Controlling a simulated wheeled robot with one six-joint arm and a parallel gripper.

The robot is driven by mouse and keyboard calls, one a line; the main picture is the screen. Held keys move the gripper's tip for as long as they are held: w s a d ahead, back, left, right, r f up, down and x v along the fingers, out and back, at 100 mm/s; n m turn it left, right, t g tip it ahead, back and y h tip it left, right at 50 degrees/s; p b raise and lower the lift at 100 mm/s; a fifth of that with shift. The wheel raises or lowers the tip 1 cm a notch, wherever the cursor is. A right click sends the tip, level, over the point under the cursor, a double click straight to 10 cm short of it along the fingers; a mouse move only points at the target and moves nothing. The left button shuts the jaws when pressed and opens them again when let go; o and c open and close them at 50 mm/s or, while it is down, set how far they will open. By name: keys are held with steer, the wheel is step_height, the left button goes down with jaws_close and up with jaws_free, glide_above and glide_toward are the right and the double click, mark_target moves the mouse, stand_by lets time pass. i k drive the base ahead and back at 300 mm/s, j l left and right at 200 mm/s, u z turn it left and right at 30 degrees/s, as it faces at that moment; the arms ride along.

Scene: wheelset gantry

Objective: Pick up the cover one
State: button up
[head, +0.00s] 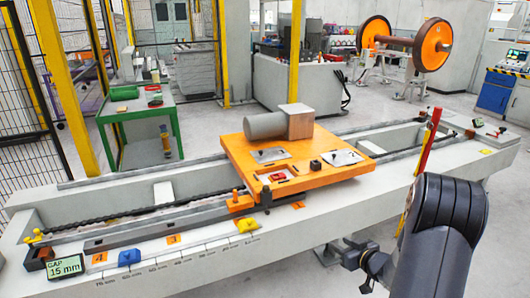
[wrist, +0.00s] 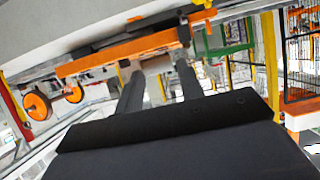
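Two thin grey metal plates lie on the orange carriage (head: 230,150): a left plate (head: 270,155) and a right plate (head: 342,158). I cannot read a label that tells which is cover one. A small opening with a red part (head: 280,176) shows in front of the left plate. My gripper (head: 352,262) is low in front of the beam, to the right of and below the carriage, touching neither plate. In the wrist view my gripper (wrist: 158,75) has its two fingers spread apart with nothing held. The plates cannot be made out there.
The carriage sits on a long pale beam (head: 200,262) with rails. A blue block (head: 129,257), a yellow block (head: 246,225) and a gap display (head: 65,265) are on its front ledge.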

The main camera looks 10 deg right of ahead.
mark_target(273, 154)
steer(key=i+l+u, duration=0.15)
steer(key=i, duration=0.35)
steer(key=i+l+u, duration=0.15)
steer(key=i, duration=0.35)
steer(key=i+l+u, duration=0.1)
steer(key=i, duration=0.45)
steer(key=i+l+u, duration=0.15)
steer(key=i+l, duration=0.15)
steer(key=i, duration=0.15)
